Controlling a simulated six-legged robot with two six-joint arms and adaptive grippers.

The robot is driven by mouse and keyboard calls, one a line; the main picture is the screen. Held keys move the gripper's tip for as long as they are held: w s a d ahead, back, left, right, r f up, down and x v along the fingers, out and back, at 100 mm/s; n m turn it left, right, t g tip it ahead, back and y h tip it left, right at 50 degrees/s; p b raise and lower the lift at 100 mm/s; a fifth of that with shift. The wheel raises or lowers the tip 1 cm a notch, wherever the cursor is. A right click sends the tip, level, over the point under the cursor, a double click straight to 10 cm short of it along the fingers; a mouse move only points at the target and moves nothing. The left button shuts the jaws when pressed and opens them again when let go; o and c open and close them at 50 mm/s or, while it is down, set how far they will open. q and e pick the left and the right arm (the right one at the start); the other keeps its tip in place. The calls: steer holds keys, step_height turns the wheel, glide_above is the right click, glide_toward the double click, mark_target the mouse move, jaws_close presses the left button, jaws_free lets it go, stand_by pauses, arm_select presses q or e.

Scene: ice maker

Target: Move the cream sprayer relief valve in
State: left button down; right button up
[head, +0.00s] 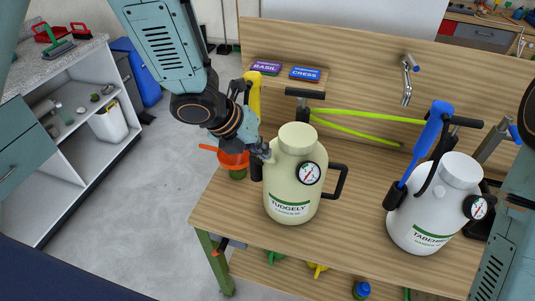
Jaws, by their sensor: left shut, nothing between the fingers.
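The cream sprayer (285,207), labelled TUDGELY, stands upright on the wooden bench, with a round pressure gauge (309,173) on its front and a black handle on its right. My left gripper (264,153) is shut and empty at the sprayer's upper left side, close to or touching it. The relief valve cannot be made out; the gripper covers that part of the sprayer. Parts of my right arm show at the right edge, but its gripper is not in view.
A white sprayer (421,228) with a blue-handled wand stands to the right. An orange funnel-like item (233,158) is just left of the gripper. Seed packets labelled BASIL (265,67) and CRESS (305,73) lie at the back. Bare bench (350,225) lies between the sprayers.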

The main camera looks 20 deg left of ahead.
arm_select(q)
steer(key=shift+w+f, duration=0.2)
steer(key=shift+f, duration=0.2)
steer(key=shift+d+f+b, duration=0.15)
steer(key=shift+b, duration=0.15)
steer(key=shift+w+d+f, duration=0.1)
steer(key=shift+w+f, duration=0.1)
steer(key=shift+f, duration=0.15)
steer(key=shift+r, duration=0.1)
steer(key=p+v, duration=0.1)
steer(key=v, duration=1)
stand_by(0.4)
